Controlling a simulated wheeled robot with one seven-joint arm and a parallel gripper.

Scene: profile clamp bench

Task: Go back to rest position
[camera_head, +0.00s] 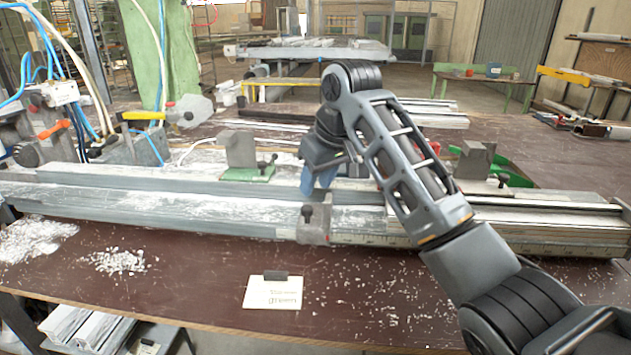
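My gripper (318,182) hangs at the end of my arm, over the middle of the clamp bench, with blue fingertips pointing down. It is close to a grey clamp block (315,220) on the front rail; I cannot tell whether it touches it. The fingers overlap in this view, so I cannot see whether they are open or shut, and no held thing shows. The long metal profile bed (150,205) runs across the table behind and below the gripper.
A clamp on a green base (245,160) stands left of my gripper, another grey clamp (475,160) to the right. Hoses and a green post (145,55) stand at the left. A card (273,293) and white shavings (115,261) lie on the brown table. The front table area is mostly free.

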